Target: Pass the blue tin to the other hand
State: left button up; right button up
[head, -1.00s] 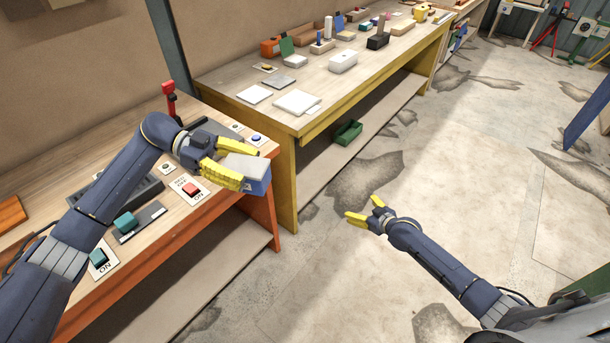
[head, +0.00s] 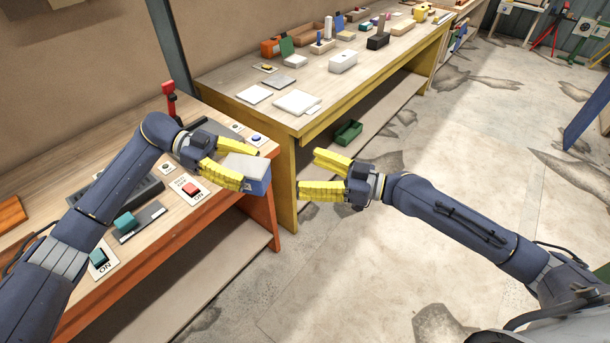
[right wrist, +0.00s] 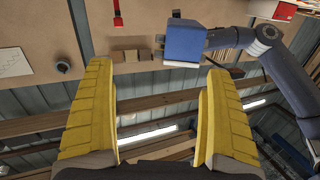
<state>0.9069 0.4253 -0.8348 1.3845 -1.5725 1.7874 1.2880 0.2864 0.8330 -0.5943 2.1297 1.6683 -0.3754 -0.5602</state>
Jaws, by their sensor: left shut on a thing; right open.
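The blue tin (head: 257,182) has a pale grey top and blue sides. My left gripper (head: 238,166) is shut on it and holds it above the front right corner of the orange bench. My right gripper (head: 309,176) is open and empty, to the right of the tin, its fingers pointing at it with a gap between. In the right wrist view the blue tin (right wrist: 184,41) shows beyond and above the open yellow fingers of the right gripper (right wrist: 154,85), with my left arm reaching in behind it from the right.
The orange-edged bench (head: 150,274) carries switches and buttons below my left arm. The yellow-edged bench (head: 225,82) behind holds several blocks and boxes. A green tray (head: 348,132) sits on its lower shelf.

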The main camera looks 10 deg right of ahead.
aim_at(266, 169)
jog(key=shift+n+g+y, duration=0.6)
jog(key=shift+w+a+r, duration=0.35)
jog(key=shift+w+a, duration=0.1)
jog(key=shift+a, duration=1.65)
jog(key=shift+w+a+r, duration=0.35)
jog(key=shift+w+a, duration=0.05)
jog(key=shift+a, duration=1.7)
jog(key=shift+w+a+r, duration=0.35)
jog(key=shift+w+a, duration=0.1)
jog(key=shift+a, duration=1.65)
jog(key=shift+c, duration=0.2)
jog(key=shift+s, duration=0.1)
jog(key=c, duration=1.5)
pick_arm(q)
jog(key=o, duration=1.6)
pick_arm(e)
jog(key=shift+c, duration=0.5)
